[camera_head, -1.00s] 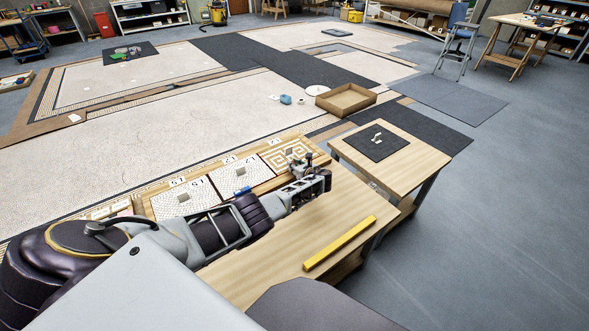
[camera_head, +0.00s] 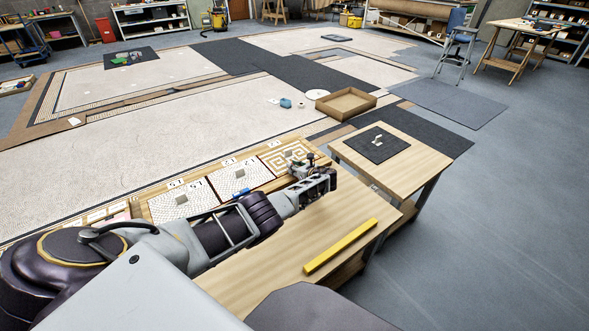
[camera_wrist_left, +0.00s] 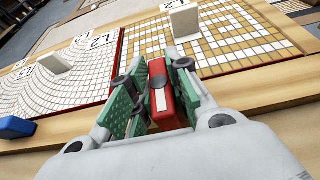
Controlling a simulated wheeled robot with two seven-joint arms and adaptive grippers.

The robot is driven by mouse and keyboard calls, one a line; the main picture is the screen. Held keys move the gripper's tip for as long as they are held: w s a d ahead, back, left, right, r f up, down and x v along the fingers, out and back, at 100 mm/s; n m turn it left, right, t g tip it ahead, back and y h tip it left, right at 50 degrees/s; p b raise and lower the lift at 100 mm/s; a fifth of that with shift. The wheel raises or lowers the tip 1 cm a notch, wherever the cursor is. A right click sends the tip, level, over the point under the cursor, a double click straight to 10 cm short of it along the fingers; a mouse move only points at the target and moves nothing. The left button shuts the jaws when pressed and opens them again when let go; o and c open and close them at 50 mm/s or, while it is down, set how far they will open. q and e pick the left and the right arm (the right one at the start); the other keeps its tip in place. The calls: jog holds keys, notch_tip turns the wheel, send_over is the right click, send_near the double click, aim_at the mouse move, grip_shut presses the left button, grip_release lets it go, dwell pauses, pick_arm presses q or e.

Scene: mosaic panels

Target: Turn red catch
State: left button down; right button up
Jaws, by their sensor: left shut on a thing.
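A red catch (camera_wrist_left: 160,92) with a white stripe on top stands at the front edge of the panel rack in the left wrist view. My left gripper (camera_wrist_left: 155,98) has its green-padded fingers on both sides of the catch, shut on it. The catch's lower part is hidden by the fingers. In the head view my left gripper (camera_head: 305,168) is at the front of the rightmost panel (camera_head: 285,158); the catch cannot be made out there. My right gripper is not in view.
A blue catch (camera_wrist_left: 15,128) sits further left on the rack's wooden edge. Panels with pale upright grips stand behind the gripper. A yellow bar (camera_head: 340,246) lies on the bench (camera_head: 290,250). A side table with a dark mat (camera_head: 377,144) is to the right.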

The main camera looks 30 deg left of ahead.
pick_arm(q)
jog(key=shift+r, duration=0.1)
jog(key=c, duration=1.3)
grip_release()
jog(key=shift+s+d, duration=0.1)
jog(key=shift+d, duration=0.1)
jog(key=shift+v, duration=5.7)
jog(key=shift+d, duration=0.15)
